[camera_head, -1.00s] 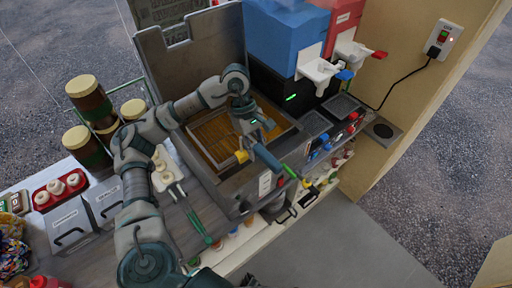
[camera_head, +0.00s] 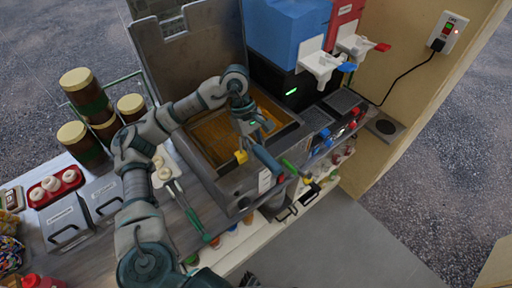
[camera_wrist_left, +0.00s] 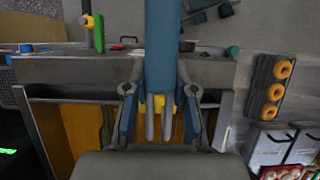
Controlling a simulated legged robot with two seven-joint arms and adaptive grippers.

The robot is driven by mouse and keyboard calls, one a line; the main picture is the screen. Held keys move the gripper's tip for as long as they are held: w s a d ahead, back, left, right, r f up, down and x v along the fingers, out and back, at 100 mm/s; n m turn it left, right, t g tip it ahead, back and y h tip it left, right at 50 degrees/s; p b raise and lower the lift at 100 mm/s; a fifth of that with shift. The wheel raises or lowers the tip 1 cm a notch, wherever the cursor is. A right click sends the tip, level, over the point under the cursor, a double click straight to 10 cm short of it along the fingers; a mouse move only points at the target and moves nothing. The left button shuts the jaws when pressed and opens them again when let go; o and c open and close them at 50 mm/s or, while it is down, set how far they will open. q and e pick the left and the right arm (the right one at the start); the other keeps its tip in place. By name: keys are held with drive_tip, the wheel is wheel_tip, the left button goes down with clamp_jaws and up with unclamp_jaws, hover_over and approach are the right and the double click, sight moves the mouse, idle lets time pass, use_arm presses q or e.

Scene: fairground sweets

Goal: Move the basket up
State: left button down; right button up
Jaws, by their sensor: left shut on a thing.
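My left gripper (camera_head: 250,130) is above the front part of the fryer (camera_head: 232,190), shut on the basket's blue-grey handle (camera_head: 267,158). In the left wrist view the handle (camera_wrist_left: 162,45) runs between the fingers (camera_wrist_left: 160,120), with a yellow piece and two metal rods at its near end. The fryer well (camera_head: 213,135) holds orange-brown oil. The basket's body is mostly hidden by my arm and gripper, and I cannot tell how deep it sits. My right gripper is not in view.
A blue dispenser (camera_head: 285,35) and a red one stand right of the fryer. Brown jars (camera_head: 82,90) stand at the left, and tongs (camera_head: 190,210) lie on the counter. A tall metal panel (camera_head: 185,50) rises behind the fryer.

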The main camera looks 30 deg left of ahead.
use_arm(q)
drive_tip(key=c, duration=0.9)
unclamp_jaws()
drive_tip(key=shift+o, duration=0.2)
drive_tip(key=v, duration=1.2)
